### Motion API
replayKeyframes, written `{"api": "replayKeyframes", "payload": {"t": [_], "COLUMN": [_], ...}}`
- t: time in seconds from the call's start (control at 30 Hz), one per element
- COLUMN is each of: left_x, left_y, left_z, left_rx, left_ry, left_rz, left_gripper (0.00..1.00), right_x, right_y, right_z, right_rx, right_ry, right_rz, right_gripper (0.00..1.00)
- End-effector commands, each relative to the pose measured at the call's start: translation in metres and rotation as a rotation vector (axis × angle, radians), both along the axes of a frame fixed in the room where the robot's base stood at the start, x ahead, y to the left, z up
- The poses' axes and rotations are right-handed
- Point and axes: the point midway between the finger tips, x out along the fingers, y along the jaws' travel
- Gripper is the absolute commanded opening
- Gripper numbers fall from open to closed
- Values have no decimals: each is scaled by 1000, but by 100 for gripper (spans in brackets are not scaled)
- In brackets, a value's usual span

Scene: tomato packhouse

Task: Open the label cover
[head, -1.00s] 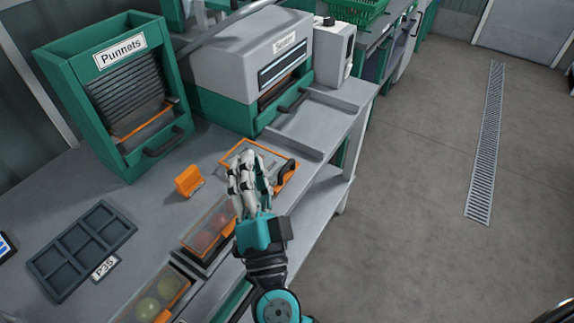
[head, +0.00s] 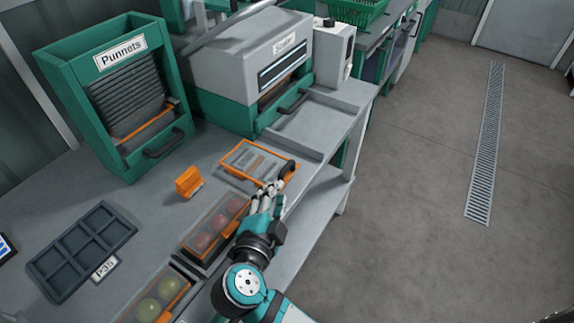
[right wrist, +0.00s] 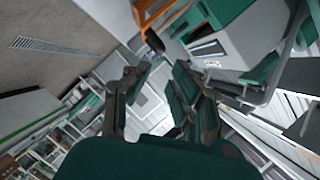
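The label cover (head: 232,171) is a clear lid in an orange frame, lying flat and closed over pale labels on the bench in the head view. A dark handle (head: 289,168) stands at its right edge. My right gripper (head: 271,189) is at the cover's near right corner, just below the handle. Whether it touches the handle cannot be told. In the right wrist view its fingers (right wrist: 160,75) are spread apart with nothing clearly between them. My left gripper is not in view.
A clear-lidded box of red tomatoes (head: 206,233) and one of greenish tomatoes (head: 160,296) lie nearer. An orange block (head: 188,182) and a dark tray (head: 80,250) are left. The Punnets dispenser (head: 118,95) and grey sealer (head: 245,55) stand behind.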

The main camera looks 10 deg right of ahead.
Motion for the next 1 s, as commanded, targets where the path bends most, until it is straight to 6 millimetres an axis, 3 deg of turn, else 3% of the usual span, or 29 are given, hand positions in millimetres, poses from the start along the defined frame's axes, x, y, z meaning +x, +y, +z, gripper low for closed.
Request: {"api": "replayKeyframes", "payload": {"t": [0.3,0.5,0.97,1.0], "left_x": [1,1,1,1], "left_y": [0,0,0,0], "left_z": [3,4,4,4], "left_rx": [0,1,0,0], "left_ry": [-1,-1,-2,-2], "left_rz": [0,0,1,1], "left_gripper": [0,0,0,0], "right_x": [61,88,98,98], "right_y": [-31,-43,-49,-49], "right_z": [-14,-21,-24,-24], "right_rx": [-5,-2,1,1], "right_ry": [-2,-2,-1,-1], "right_rz": [0,1,0,0], "right_gripper": [23,23,23,18]}}
